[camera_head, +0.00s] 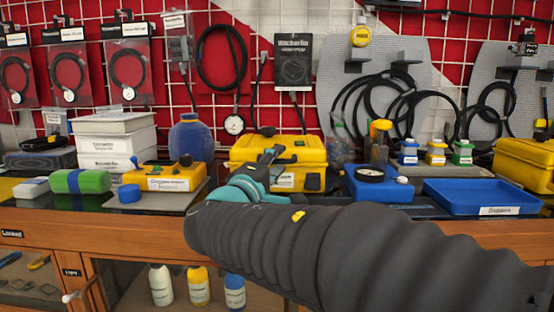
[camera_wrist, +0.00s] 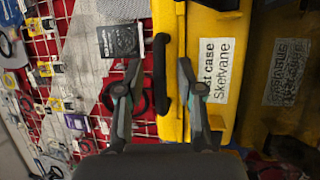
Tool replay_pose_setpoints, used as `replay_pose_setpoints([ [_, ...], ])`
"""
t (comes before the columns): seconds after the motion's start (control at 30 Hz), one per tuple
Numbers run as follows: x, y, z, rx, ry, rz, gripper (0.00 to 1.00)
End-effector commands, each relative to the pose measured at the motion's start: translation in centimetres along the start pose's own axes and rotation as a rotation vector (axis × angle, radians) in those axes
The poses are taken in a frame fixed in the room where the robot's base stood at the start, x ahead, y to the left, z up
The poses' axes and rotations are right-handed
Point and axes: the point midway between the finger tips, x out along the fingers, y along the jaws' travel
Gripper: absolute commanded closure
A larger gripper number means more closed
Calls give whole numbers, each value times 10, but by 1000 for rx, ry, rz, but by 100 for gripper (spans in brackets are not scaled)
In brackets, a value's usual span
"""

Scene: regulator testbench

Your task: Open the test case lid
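The yellow test case (camera_head: 308,150) stands on the counter in the middle of the head view, and its lid looks closed. In the wrist view the yellow case (camera_wrist: 232,25) has a white label with partly visible test case lettering. A black handle (camera_wrist: 160,75) runs along the case there. My gripper (camera_wrist: 158,65) has its two fingers well apart, one on each side of the handle in the picture. Whether they touch the handle or the case cannot be told. In the head view my gripper (camera_head: 265,162) is in front of the case, and my arm hides part of the counter.
An orange-yellow device (camera_head: 165,177) and a blue bottle (camera_head: 192,140) stand left of the case. A blue gauge box (camera_head: 380,187) and a blue tray (camera_head: 480,197) are on the right. Another yellow case (camera_head: 525,165) stands far right. Hoses hang on the wall grid behind.

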Motion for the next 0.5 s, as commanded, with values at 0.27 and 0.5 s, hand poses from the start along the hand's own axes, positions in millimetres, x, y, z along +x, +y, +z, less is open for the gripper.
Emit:
replay_pose_setpoints([
  [0.27,4,0,0,-1,0,0,63],
  [0.5,4,0,0,0,0,0,100],
])
